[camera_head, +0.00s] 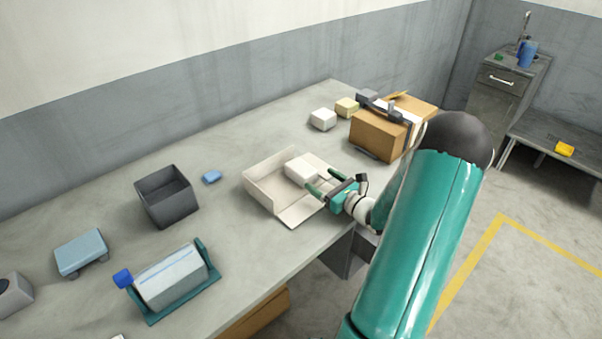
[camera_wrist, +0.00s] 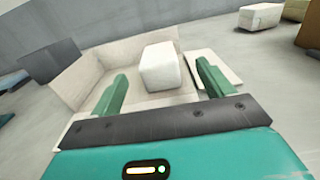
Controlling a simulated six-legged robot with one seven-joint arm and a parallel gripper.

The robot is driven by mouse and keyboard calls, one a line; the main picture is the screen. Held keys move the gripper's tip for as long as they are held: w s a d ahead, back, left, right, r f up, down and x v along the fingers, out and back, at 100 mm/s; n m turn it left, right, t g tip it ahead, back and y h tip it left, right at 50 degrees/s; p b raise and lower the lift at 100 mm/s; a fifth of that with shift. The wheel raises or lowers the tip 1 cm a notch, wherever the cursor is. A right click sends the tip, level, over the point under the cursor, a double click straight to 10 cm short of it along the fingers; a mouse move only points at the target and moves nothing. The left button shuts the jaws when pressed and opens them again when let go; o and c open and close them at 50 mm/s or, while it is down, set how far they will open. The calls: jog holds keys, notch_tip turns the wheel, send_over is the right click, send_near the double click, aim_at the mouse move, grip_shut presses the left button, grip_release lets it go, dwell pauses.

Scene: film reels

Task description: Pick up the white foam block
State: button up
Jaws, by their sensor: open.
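A white foam block (camera_head: 301,168) sits inside a shallow cream open box (camera_head: 266,190) on the table. My gripper (camera_head: 322,181) is open at the box's front right side, its two green fingers pointing toward the block. In the wrist view the white block (camera_wrist: 161,66) lies ahead of and between the open fingers (camera_wrist: 163,88), with nothing held. The cream box's walls (camera_wrist: 77,80) rise behind and to the left of the block.
A second white block (camera_head: 322,119) and a yellowish block (camera_head: 346,107) stand behind the box, near a brown carton (camera_head: 378,135). A dark grey bin (camera_head: 167,197) and a small blue item (camera_head: 211,177) are to the left. Table between them is clear.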

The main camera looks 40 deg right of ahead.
aim_at(307, 170)
jog(key=w, duration=0.7)
jog(key=shift+a, duration=0.3)
jog(key=c, duration=1.1)
